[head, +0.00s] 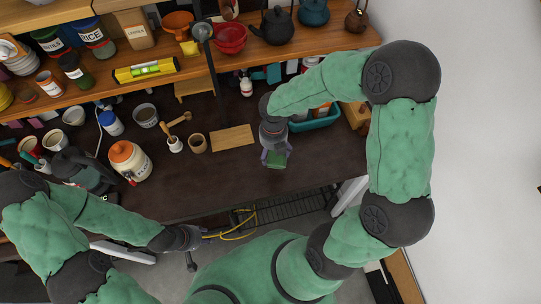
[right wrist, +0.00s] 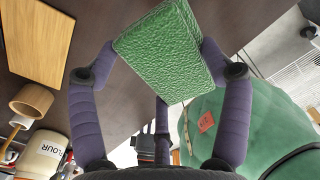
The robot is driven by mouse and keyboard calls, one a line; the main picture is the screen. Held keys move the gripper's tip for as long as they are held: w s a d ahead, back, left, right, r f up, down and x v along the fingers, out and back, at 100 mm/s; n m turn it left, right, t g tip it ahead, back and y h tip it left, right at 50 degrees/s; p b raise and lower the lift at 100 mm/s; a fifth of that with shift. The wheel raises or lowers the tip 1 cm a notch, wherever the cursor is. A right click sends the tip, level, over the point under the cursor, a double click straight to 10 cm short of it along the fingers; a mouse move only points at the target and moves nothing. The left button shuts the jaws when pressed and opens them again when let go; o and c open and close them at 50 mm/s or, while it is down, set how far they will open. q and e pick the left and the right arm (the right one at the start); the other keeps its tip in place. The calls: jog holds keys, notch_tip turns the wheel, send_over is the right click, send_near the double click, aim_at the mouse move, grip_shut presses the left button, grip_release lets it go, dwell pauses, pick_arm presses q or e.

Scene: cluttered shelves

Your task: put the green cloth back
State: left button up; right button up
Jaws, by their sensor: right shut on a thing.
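The green cloth (head: 277,160) is a small, block-like, textured green piece held over the dark worktop near its front edge. In the right wrist view the cloth (right wrist: 160,48) fills the top middle, tilted, between purple fingers. My right gripper (head: 274,153) is shut on it, with a finger on each side and a third finger below. My left gripper (head: 190,246) is low, in front of the worktop edge and away from the cloth; its fingers are too small to read.
A wooden board (head: 232,138) lies left of the right gripper. A teal tray (head: 315,122) is behind it, partly hidden by my arm. An orange-lidded jar (head: 130,160) and cups stand at the left. A crowded wooden shelf (head: 225,62) runs behind. The front middle of the worktop (head: 200,185) is clear.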

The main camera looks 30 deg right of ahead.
aim_at(271, 154)
jog(key=shift+w+f, duration=0.9)
jog(key=shift+f, duration=0.2)
jog(key=shift+w+f+b, duration=0.15)
jog(key=shift+f+b, duration=0.8)
jog(key=shift+f, duration=0.7)
jog(key=shift+f, duration=0.2)
jog(key=o, duration=1.2)
jog(key=shift+r, duration=0.1)
jog(key=shift+r, duration=0.1)
notch_tip(271, 154, up, 12)
jog(key=p, duration=0.4)
